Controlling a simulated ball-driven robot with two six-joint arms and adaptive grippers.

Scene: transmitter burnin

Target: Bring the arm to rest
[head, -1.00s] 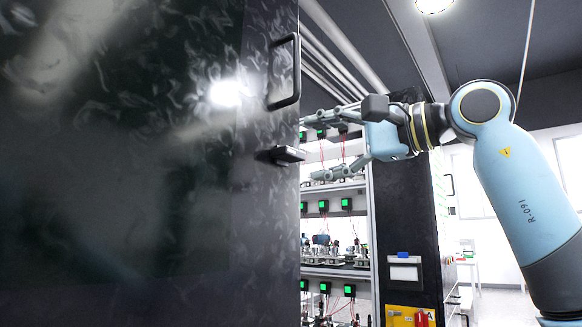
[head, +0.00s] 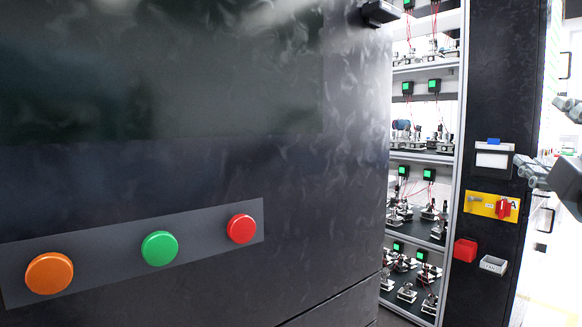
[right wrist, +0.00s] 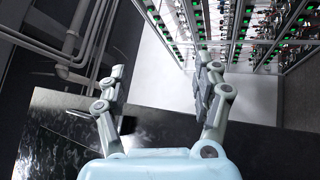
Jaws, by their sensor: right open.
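My right gripper (head: 548,140) shows in part at the right edge of the head view, in front of the cabinet's dark side post. Its fingers point left and nothing is between them. In the right wrist view the two fingers (right wrist: 160,95) are spread wide apart and empty. The black cabinet door (head: 200,150) fills the left and middle of the head view. It also shows at the lower left of the right wrist view (right wrist: 65,130). My left gripper is not in view.
An orange button (head: 49,273), a green button (head: 160,248) and a red button (head: 241,229) sit on a grey strip. Shelves (head: 424,157) with several devices stand behind the door's edge.

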